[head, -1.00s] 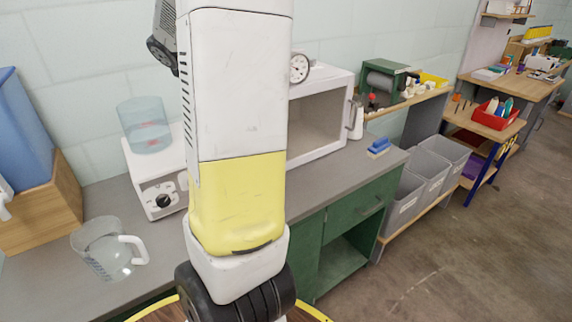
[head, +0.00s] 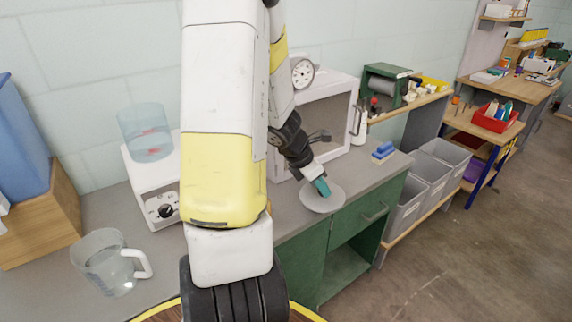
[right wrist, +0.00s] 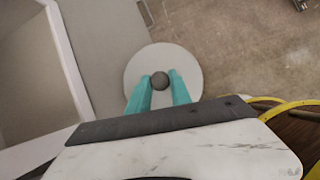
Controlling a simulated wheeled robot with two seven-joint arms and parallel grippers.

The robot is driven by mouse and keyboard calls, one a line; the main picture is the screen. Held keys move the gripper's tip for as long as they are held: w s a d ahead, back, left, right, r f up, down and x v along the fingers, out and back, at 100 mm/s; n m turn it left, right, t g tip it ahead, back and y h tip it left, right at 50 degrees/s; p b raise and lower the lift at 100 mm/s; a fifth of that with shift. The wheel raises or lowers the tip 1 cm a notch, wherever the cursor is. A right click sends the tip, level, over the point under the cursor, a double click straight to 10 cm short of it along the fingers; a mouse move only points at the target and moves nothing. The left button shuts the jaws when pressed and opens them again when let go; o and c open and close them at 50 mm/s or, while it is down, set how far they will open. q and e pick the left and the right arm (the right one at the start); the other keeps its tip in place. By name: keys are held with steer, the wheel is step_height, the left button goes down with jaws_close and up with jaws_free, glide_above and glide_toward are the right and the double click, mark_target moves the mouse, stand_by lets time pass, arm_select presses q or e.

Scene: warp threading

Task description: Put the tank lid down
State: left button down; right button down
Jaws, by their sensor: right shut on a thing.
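The tank lid is a round pale grey disc (head: 318,202) with a dark knob. My right gripper (head: 322,187) is shut on this knob with its teal fingertips. In the right wrist view the knob (right wrist: 159,80) sits between the teal fingers, and the disc (right wrist: 180,62) overlaps both counter and floor. Whether it touches the counter I cannot tell. A clear bluish tank (head: 148,135) with red bits inside stands on a white box at left. My left gripper is out of view.
The white open-fronted box (head: 330,120) stands behind the lid. A blue brush-like block (head: 384,151) lies to its right. A clear jug (head: 108,262) is at left. Grey bins (head: 425,175) stand right of the green cabinet. The counter between jug and lid is partly hidden by my arm.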

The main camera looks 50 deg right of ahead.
steer(key=w+d, duration=0.1)
steer(key=d, duration=0.3)
steer(key=w+d+f, duration=0.1)
steer(key=w+d, duration=0.1)
steer(key=d, duration=0.3)
steer(key=w+d, duration=0.2)
steer(key=d, duration=0.2)
steer(key=shift+d+f, duration=0.15)
steer(key=shift+d, duration=0.05)
steer(key=shift+f, duration=1.75)
steer(key=shift+f, duration=0.1)
steer(key=c, duration=1.2)
jaws_free()
steer(key=shift+o, duration=0.2)
steer(key=shift+w+a+r, duration=0.1)
steer(key=shift+a+r, duration=0.05)
steer(key=shift+r, duration=0.25)
steer(key=v, duration=1.1)
steer(key=shift+r, duration=0.2)
steer(key=shift+a, duration=0.1)
